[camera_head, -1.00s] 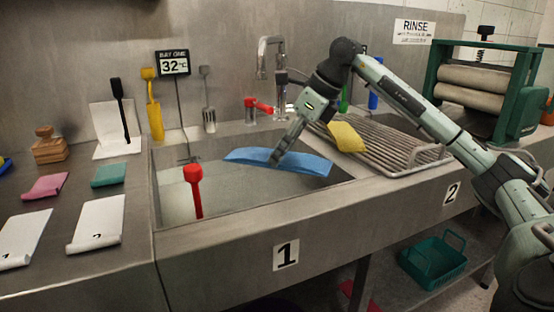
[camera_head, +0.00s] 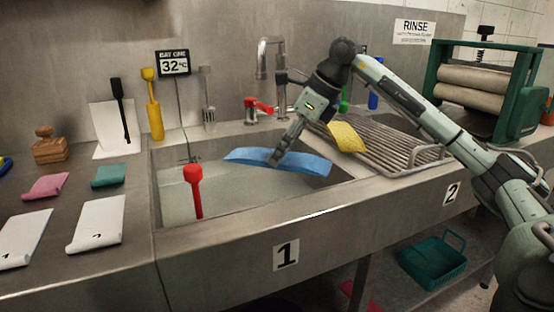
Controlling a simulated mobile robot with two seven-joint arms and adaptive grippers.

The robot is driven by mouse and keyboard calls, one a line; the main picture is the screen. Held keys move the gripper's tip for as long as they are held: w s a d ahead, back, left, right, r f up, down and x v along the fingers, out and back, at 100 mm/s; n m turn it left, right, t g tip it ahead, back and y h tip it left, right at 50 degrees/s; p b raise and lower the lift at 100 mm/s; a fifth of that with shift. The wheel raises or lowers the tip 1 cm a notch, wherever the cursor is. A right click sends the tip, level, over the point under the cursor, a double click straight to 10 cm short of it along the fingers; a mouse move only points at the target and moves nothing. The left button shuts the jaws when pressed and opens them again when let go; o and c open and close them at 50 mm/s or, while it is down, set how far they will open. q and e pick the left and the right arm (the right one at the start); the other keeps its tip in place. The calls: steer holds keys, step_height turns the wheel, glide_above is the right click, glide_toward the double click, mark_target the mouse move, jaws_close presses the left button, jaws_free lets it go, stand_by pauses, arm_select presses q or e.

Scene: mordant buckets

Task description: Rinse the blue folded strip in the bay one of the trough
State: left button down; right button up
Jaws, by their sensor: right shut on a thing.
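The blue folded strip (camera_head: 305,164) lies long and flat across the right part of bay one of the trough (camera_head: 158,218), at about the level of the liquid. My right gripper (camera_head: 276,158) comes down from above and is shut on the strip near its middle. The fingertips are partly hidden against the strip. How deep the strip sits in the liquid I cannot tell. My left gripper is out of view.
A red-handled tool (camera_head: 194,190) stands in the left of the bay. A red tap handle (camera_head: 258,104) and faucet (camera_head: 264,55) are behind. A yellow folded piece (camera_head: 346,137) lies on the drain rack (camera_head: 405,158) to the right. Cloths and cards cover the left counter.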

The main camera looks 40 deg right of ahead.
steer(key=shift+r, duration=2.55)
